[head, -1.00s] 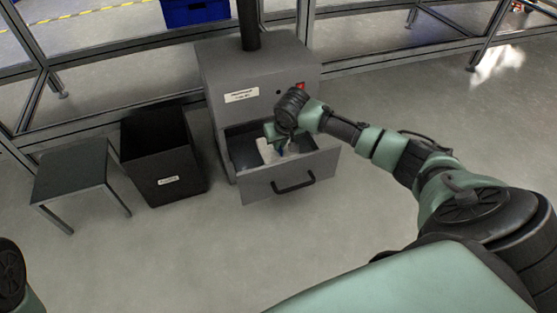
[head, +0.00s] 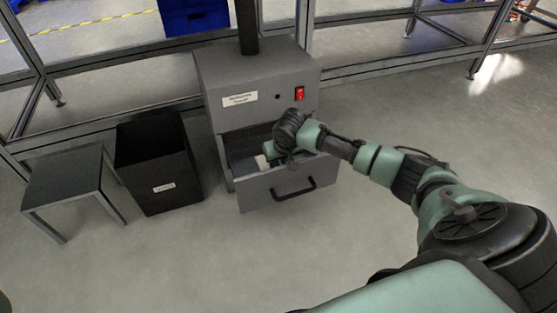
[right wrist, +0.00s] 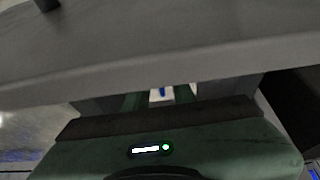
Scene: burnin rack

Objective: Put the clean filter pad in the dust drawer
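The dust drawer (head: 262,194) is pulled out of the front of a grey cabinet. My right gripper (head: 271,152) reaches into it from the right, with the hand over the drawer's front part. A white piece, likely the clean filter pad (head: 262,162), shows inside the drawer beside the fingers, mostly hidden by the hand. In the right wrist view the two green fingers (right wrist: 160,98) stand apart. My left gripper is out of view.
The grey cabinet (head: 225,79) has a red switch (head: 299,93) and a dark pipe on top. A black bin (head: 165,190) and a small dark table (head: 64,182) stand to its left. The floor in front of the drawer is clear.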

